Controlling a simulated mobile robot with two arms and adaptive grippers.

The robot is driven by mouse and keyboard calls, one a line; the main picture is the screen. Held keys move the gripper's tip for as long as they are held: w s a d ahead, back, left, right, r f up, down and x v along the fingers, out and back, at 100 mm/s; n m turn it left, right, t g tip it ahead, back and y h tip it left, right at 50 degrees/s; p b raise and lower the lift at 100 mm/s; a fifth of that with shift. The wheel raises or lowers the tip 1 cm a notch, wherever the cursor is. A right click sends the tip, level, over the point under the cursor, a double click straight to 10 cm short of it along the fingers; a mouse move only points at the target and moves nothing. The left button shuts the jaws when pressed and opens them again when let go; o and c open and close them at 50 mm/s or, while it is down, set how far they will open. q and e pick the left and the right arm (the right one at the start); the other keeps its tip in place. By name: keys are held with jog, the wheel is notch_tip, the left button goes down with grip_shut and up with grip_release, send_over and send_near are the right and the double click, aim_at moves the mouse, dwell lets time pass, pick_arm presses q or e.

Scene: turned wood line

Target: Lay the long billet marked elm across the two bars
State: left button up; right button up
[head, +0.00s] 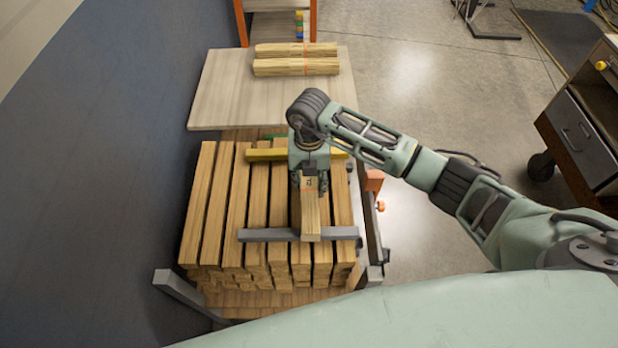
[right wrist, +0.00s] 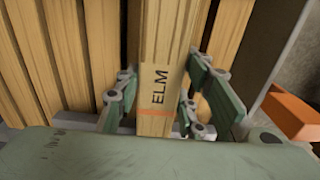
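The billet marked ELM (right wrist: 160,85) is a long, square wooden piece with a red-orange mark close to its lettering. In the head view the elm billet (head: 311,222) points toward me, its near end over the grey bar (head: 270,235). I cannot tell whether it touches that bar. A yellow bar (head: 265,154) crosses the stack farther back, partly hidden by my right wrist. My right gripper (head: 310,186) is shut on the billet, with fingers along both its sides, also in the right wrist view (right wrist: 163,95). My left gripper is not in view.
Several long billets (head: 207,215) lie stacked side by side under the bars. A pale table (head: 225,90) behind holds more billets (head: 295,66). An orange clamp part (head: 375,181) stands right of the stack. A drawer cabinet (head: 580,140) is at far right.

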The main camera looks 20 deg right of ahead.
aim_at(309, 179)
jog(key=o, duration=0.3)
jog(key=shift+o, duration=0.2)
jog(key=shift+r, duration=0.2)
notch_tip(309, 179, up, 12)
jog(key=b, duration=0.1)
jog(key=shift+f, duration=0.1)
dwell(0.5)
